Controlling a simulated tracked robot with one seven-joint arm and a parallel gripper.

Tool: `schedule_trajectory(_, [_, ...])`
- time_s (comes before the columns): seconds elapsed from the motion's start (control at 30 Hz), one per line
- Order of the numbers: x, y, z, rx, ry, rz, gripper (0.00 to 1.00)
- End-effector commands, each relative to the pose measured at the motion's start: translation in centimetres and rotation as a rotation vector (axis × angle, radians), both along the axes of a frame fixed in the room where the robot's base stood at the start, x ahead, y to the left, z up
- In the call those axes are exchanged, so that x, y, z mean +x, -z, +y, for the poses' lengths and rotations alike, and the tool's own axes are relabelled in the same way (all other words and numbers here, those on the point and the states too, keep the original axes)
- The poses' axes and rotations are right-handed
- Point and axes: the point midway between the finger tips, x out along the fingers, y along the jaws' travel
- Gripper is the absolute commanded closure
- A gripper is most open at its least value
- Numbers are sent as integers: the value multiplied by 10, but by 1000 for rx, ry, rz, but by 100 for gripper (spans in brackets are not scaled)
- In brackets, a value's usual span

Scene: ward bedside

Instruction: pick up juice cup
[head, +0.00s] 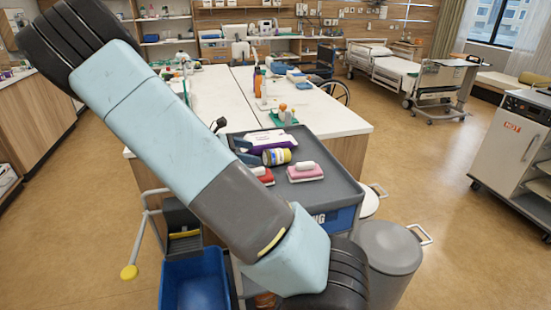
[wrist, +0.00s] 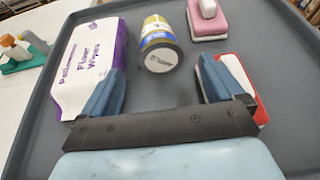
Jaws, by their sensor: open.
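A short cylinder with a yellow-olive label and a pale end lies on its side on the grey cart tray; this labelled container (head: 277,156) also shows in the wrist view (wrist: 158,45). Its print is too small to read, and I cannot tell if it is the juice cup. My gripper (wrist: 160,68) is open, with its blue fingers apart. The container's near end lies just ahead, between the lines of the two fingers, with nothing held. In the head view my arm hides most of the gripper.
Purple-and-white floor wipes (wrist: 92,60) lie by the left finger. A red-and-white block (wrist: 243,88) is partly behind the right finger. A pink block with white handle (wrist: 208,18) lies farther right. The raised tray rim (head: 342,208) surrounds them. The tray's right side is clear.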

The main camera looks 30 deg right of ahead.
Motion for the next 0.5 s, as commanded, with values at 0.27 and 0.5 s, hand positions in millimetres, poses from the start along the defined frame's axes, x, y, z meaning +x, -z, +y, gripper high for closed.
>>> schedule_trajectory(0.27, [-12,16,-41,0,7,0,6])
schedule_trajectory(0.5, [-15,22,-54,0,7,0,6])
